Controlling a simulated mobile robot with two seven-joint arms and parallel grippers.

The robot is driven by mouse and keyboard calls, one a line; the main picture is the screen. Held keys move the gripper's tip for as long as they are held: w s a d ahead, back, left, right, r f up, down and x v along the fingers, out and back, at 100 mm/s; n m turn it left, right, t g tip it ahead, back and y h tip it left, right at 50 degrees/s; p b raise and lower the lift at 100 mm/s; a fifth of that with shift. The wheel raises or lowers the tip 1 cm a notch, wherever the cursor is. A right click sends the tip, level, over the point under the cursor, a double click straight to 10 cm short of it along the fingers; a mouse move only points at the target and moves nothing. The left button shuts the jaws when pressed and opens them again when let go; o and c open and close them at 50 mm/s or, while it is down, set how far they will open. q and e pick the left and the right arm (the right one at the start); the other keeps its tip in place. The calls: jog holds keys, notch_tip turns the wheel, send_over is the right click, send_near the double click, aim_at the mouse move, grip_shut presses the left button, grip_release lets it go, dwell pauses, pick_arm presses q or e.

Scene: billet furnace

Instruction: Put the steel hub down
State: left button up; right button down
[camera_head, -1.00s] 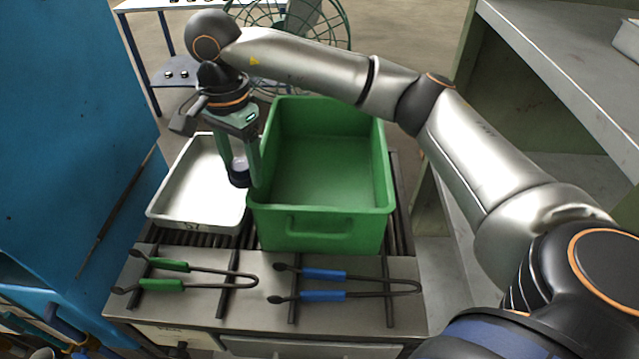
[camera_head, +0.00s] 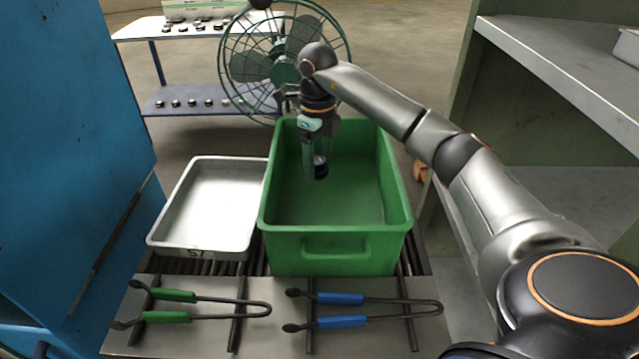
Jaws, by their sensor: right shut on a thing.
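My right gripper (camera_head: 315,172) points down inside the green bin (camera_head: 332,256), towards its back, above the bin floor. It is shut on a small piece, which I take to be the steel hub; the fingers hide most of it, so its shape cannot be told. Whether the fingertips or the hub touch the bin floor is hard to tell. The shallow metal tray (camera_head: 205,247) stands left of the bin and is empty. My left gripper is not in view.
Tongs with green grips (camera_head: 172,295) and tongs with blue grips (camera_head: 340,298) lie on the front ledge. A blue cabinet (camera_head: 70,130) stands left, grey shelving (camera_head: 560,75) right. A caged fan (camera_head: 285,65) and a table (camera_head: 180,30) with small parts stand behind.

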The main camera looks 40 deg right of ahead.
aim_at(318, 194)
jog(key=shift+f, duration=2.6)
jog(key=shift+f, duration=0.15)
jog(key=shift+c, duration=0.6)
grip_release()
notch_tip(318, 194, up, 12)
jog(key=shift+r, duration=0.15)
